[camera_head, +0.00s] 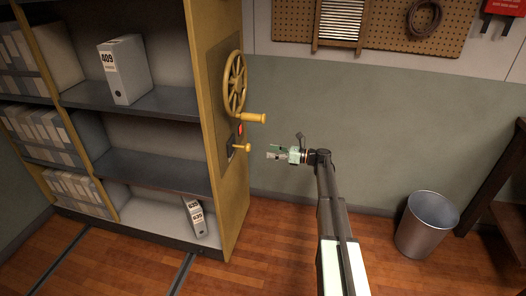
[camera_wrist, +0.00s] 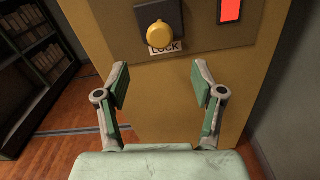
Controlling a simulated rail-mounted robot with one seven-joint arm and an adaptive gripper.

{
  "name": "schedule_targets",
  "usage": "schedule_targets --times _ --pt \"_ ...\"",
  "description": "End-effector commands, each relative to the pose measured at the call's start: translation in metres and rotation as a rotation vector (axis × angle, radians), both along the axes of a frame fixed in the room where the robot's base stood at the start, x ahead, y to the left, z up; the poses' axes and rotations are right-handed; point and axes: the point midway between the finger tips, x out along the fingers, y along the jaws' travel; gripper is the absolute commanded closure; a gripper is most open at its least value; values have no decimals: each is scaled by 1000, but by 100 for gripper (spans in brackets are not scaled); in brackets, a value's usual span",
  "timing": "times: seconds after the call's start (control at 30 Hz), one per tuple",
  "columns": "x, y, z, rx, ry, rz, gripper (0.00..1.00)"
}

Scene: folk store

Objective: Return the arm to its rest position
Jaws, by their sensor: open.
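My gripper (camera_head: 274,153) is at the end of my outstretched arm, in front of the yellow end panel of the shelving unit (camera_head: 232,190) in the head view. In the wrist view my gripper (camera_wrist: 158,88) has its two fingers spread wide with nothing between them. A yellow knob (camera_wrist: 158,36) above a LOCK label is just beyond the fingertips, apart from them. In the head view the lock lever (camera_head: 241,148) shows left of my gripper. A red light (camera_wrist: 231,10) is right of the knob.
A yellow handwheel (camera_head: 235,85) with a protruding handle (camera_head: 253,118) is above the lock. The shelves hold a box marked 409 (camera_head: 123,70) and boxes marked 630 (camera_head: 195,217). A metal bin (camera_head: 427,224) stands right of my arm. Floor rails (camera_head: 183,272) run before the shelves.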

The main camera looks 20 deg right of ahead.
Motion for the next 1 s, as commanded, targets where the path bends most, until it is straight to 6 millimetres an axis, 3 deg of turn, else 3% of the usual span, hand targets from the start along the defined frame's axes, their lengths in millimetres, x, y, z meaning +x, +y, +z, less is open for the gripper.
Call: schedule_targets --times 0.2,1.0 --pt "-6 -11 0 0 0 -1 32" --pt "-6 -10 0 -15 -28 -1 32"
